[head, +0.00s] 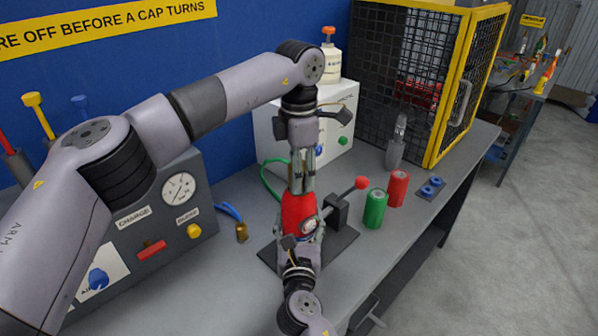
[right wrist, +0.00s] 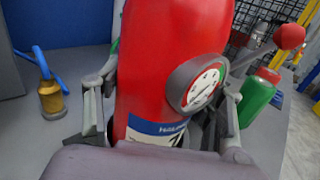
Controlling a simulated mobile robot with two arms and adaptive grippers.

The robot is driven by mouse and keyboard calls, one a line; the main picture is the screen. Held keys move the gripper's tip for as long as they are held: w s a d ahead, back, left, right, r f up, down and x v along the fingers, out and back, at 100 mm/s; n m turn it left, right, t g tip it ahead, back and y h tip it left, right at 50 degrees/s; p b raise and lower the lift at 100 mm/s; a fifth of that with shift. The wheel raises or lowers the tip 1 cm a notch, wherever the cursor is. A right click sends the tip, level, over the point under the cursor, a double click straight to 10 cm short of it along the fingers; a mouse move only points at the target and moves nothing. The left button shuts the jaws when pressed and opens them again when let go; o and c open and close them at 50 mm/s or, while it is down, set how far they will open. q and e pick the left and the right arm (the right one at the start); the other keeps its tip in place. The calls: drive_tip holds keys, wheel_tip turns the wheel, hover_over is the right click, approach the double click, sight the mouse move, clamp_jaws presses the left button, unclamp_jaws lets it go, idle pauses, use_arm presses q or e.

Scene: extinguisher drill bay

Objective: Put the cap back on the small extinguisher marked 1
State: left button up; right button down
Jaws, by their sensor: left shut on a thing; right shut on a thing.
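A red extinguisher (head: 298,212) with a round gauge (head: 309,226) stands on a dark base plate (head: 338,243) on the bench. It fills the middle of the right wrist view (right wrist: 175,60), with a blue and white label low on its front. No number 1 can be read. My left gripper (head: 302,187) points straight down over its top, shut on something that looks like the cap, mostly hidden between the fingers. I cannot tell whether it touches the neck. My right gripper (right wrist: 165,110) is shut around the extinguisher body, one finger on each side.
A lever with a red ball (head: 361,183) rises beside the extinguisher. A green cylinder (head: 375,208) and a red cylinder (head: 398,188) stand to the right. A gauge panel (head: 160,205) is at left, a yellow-framed cage (head: 455,90) behind.

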use_arm(q)
drive_tip(key=m, duration=0.6)
drive_tip(key=shift+m, duration=0.3)
drive_tip(key=o, duration=1.3)
drive_tip(key=shift+o, duration=0.2)
wheel_tip(320, 180, up, 12)
use_arm(e)
drive_tip(key=shift+c, duration=1.6)
unclamp_jaws()
drive_tip(key=shift+s, duration=0.1)
